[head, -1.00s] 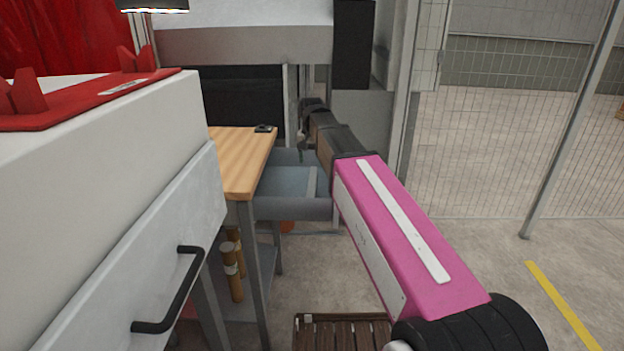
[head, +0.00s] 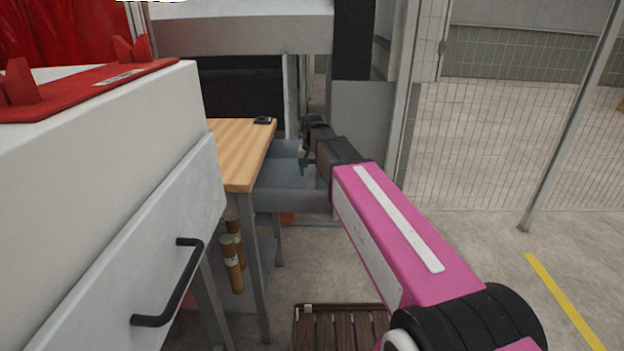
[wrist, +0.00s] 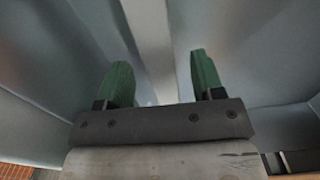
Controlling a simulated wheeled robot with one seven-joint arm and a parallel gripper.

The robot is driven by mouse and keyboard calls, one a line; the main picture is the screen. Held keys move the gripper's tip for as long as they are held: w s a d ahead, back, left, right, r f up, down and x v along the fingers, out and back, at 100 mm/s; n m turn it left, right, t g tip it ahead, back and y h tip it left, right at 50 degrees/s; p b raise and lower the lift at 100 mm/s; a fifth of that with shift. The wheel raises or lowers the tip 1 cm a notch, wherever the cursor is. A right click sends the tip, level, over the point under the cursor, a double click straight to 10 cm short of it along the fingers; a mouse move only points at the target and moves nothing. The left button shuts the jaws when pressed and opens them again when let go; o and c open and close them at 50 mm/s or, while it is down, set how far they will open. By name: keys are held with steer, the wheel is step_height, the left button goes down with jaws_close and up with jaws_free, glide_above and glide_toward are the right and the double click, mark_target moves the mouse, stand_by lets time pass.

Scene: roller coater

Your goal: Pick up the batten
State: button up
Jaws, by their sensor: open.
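In the wrist view a pale, straight bar, which looks like the batten (wrist: 150,45), runs from the top edge down between my two green fingers. My gripper (wrist: 163,72) is open, with one finger on each side of the bar and a gap to each. I cannot tell how far below the fingertips the bar lies. In the head view my gripper (head: 303,168) reaches down into a blue-grey tray (head: 290,200) beside the wooden table. The batten is not visible in the head view.
The tray's sloping walls (wrist: 65,55) rise around my gripper. The wooden tabletop (head: 240,150) with a small dark object (head: 264,120) is left of it. A white machine with a black handle (head: 165,290) fills the near left. Open floor lies right, before a mesh fence (head: 500,150).

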step_height(320, 180, down, 2)
steer(key=shift+f, duration=0.1)
steer(key=shift+c, duration=0.3)
steer(key=c, duration=1)
steer(key=shift+r, duration=0.2)
